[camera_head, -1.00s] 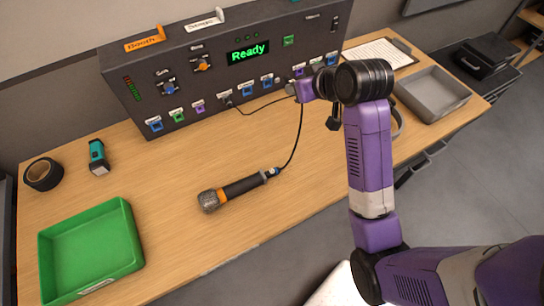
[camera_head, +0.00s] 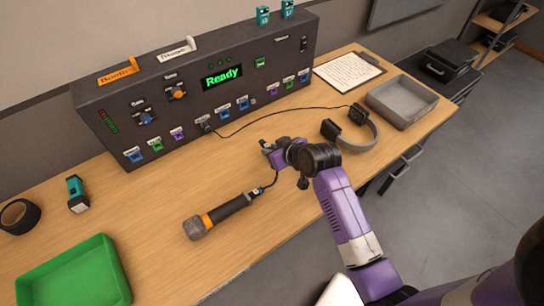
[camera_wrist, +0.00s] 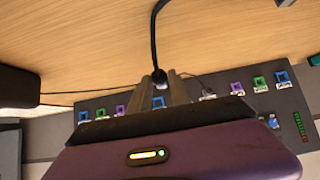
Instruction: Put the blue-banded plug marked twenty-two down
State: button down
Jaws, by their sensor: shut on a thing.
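My gripper (camera_head: 267,148) is above the table, in front of the dark console (camera_head: 175,150) and near the microphone (camera_head: 215,216). It is shut on a dark plug (camera_wrist: 159,77), whose end shows between the fingers in the wrist view. A black cable (camera_head: 272,181) runs from the plug to the microphone's rear end. The plug's band and number are hidden or too small to read. The console has a row of coloured sockets along its lower front. Its green screen (camera_head: 221,77) reads "Ready".
Headphones (camera_head: 372,132) lie right of my gripper, their cable (camera_head: 270,116) running to the console. Bare wood (camera_head: 150,215) lies around the microphone.

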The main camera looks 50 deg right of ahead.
jog(key=shift+f, duration=1.85)
jog(key=shift+f, duration=0.4)
jog(key=c, duration=1.2)
grip_release()
jog(key=shift+r, duration=0.1)
